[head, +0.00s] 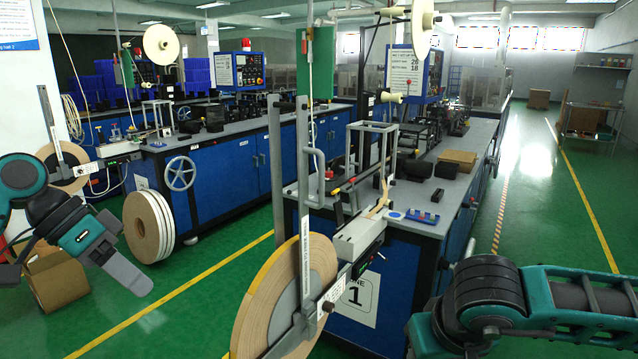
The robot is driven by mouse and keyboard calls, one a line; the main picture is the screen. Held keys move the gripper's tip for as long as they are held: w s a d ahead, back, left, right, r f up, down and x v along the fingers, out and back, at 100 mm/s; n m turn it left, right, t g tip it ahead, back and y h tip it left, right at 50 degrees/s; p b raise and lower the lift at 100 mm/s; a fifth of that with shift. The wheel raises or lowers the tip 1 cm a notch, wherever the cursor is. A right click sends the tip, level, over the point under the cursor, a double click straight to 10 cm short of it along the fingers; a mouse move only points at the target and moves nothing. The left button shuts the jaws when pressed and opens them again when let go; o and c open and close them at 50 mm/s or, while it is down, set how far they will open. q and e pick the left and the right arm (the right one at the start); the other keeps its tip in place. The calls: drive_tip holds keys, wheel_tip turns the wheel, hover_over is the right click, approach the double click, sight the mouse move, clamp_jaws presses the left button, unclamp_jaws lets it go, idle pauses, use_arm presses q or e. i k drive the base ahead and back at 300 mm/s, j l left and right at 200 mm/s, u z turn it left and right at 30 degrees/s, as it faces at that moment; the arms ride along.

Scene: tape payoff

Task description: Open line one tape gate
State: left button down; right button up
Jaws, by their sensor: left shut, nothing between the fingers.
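Line one's large tape reel (258,304) stands upright at the bottom centre, in front of the machine marked 1 (356,296). A grey upright bar with a printed label (305,250) crosses the reel's face. A pale labelled arm (334,290) runs from it up to a grey block (358,238) on the machine's corner. I cannot tell which of these parts is the gate. My left gripper (138,284) is shut and empty at the left, well apart from the reel. My right arm shows at the lower right; its gripper is out of view.
A second line with its own tape reel (70,167) stands at the left behind my left arm. White-edged rolls (149,227) and a cardboard box (56,279) are on the floor there. Green floor with a yellow line (150,310) is clear between the left gripper and line one's reel.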

sight(338, 209)
drive_tip(key=i+l, duration=0.4)
drive_tip(key=i, duration=0.2)
drive_tip(key=i+l, duration=0.4)
drive_tip(key=i, duration=0.2)
drive_tip(key=i+l, duration=0.4)
drive_tip(key=i, duration=0.2)
